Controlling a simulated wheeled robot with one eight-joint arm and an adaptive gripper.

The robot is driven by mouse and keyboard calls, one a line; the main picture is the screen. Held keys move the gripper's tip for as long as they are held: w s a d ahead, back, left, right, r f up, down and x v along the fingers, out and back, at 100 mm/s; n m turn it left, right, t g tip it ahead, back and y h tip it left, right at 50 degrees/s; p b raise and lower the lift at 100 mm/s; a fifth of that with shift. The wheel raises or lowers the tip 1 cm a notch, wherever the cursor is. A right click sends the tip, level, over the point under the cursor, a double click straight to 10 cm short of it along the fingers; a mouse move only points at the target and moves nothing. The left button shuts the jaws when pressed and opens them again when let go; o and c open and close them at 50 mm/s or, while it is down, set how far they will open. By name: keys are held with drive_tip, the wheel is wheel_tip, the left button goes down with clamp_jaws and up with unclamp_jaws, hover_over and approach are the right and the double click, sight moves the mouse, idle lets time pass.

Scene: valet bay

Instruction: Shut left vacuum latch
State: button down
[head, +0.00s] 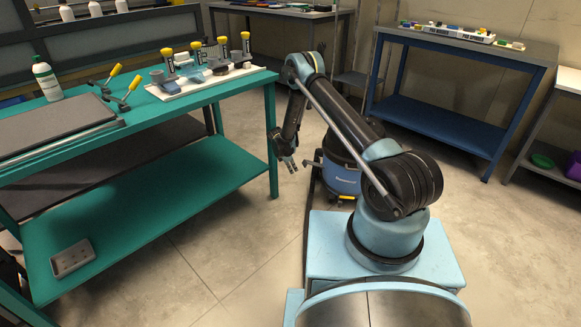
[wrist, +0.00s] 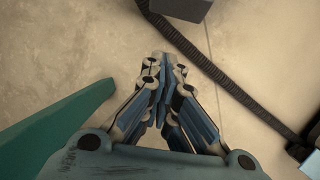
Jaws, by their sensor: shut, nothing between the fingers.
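The vacuum (head: 345,182) is a blue canister with a dark top on small casters. It stands on the floor beyond my arm, which covers part of it. A small dark lever-like part (head: 312,164) sticks out on its left side; I cannot tell whether this is the left latch or how it is set. My gripper (head: 289,166) hangs left of the vacuum, apart from it, pointing down. In the wrist view my gripper (wrist: 165,60) has its fingers together and empty, over bare floor. The latch cannot be made out there.
A teal workbench (head: 160,200) stands close on the left; its edge shows in the wrist view (wrist: 60,125). A black ribbed hose (wrist: 205,65) crosses the floor near the gripper. A blue table (head: 440,115) stands at the back right. Floor in front is clear.

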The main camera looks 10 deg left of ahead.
drive_tip(key=shift+w+d+r, duration=0.2)
drive_tip(key=shift+w+d, duration=0.15)
drive_tip(key=shift+d, duration=0.35)
drive_tip(key=shift+w+d+r, duration=0.2)
drive_tip(key=shift+w+d, duration=0.1)
drive_tip(key=shift+d, duration=0.4)
